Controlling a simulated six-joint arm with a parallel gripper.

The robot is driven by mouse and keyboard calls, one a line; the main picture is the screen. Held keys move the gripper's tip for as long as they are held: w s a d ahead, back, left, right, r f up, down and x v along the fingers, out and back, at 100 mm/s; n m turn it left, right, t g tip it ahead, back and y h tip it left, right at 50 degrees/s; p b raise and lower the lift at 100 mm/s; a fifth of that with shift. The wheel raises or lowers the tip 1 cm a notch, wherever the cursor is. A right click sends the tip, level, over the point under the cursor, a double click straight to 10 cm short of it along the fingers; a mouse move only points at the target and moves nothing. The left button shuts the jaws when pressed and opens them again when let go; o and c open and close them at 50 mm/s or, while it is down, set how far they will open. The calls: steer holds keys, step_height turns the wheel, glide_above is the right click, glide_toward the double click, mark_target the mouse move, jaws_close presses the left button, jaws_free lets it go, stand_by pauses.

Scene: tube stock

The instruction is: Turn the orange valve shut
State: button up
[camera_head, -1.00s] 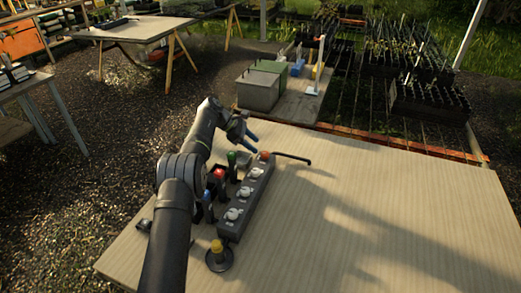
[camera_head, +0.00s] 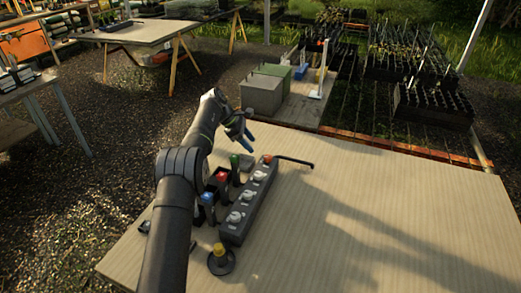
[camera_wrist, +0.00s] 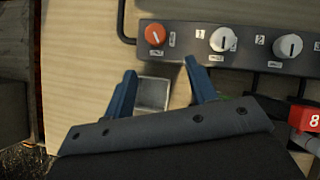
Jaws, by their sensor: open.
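The orange valve (camera_wrist: 155,35) is a round knob with a white pointer mark, at the left end of a dark grey manifold block (camera_wrist: 190,58) in the wrist view. In the head view the orange valve (camera_head: 267,159) is at the block's far end. My gripper (camera_wrist: 160,68) is open, with its two blue fingers apart. The fingertips appear just short of the block, below the orange knob in the wrist view, and nothing is between them at the knob. In the head view my gripper (camera_head: 249,141) hangs above the table near the block's far end.
White knobs (camera_wrist: 222,39) line the same block. Green (camera_head: 235,160), red (camera_head: 221,176) and blue (camera_head: 208,198) handles stand along its left side. A yellow-topped knob (camera_head: 218,248) is at the near end. A black bent pipe (camera_head: 295,160) leaves the far end. The table's right side (camera_head: 400,220) is clear.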

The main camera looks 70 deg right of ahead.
steer(key=s+a+m+t, duration=0.1)
steer(key=t, duration=0.1)
steer(key=s+m+t, duration=0.1)
steer(key=s+t, duration=0.1)
steer(key=s+a+f+m+t, duration=0.1)
steer(key=s+t, duration=0.1)
steer(key=shift+a+f+t+y, duration=0.1)
steer(key=shift+a+t+y, duration=0.25)
steer(key=shift+t+y, duration=0.05)
steer(key=s+a+r+m+t+h, duration=0.2)
steer(key=s+r+m+t, duration=0.1)
steer(key=s+m+t, duration=0.1)
steer(key=m+t+h, duration=0.2)
steer(key=m+h, duration=0.1)
steer(key=m, duration=0.3)
glide_toward(268, 157)
steer(key=x, duration=0.8)
steer(key=shift+w+d+f, duration=0.15)
steer(key=shift+d+f, duration=0.05)
steer(key=shift+m+g, duration=0.3)
steer(key=c, duration=1)
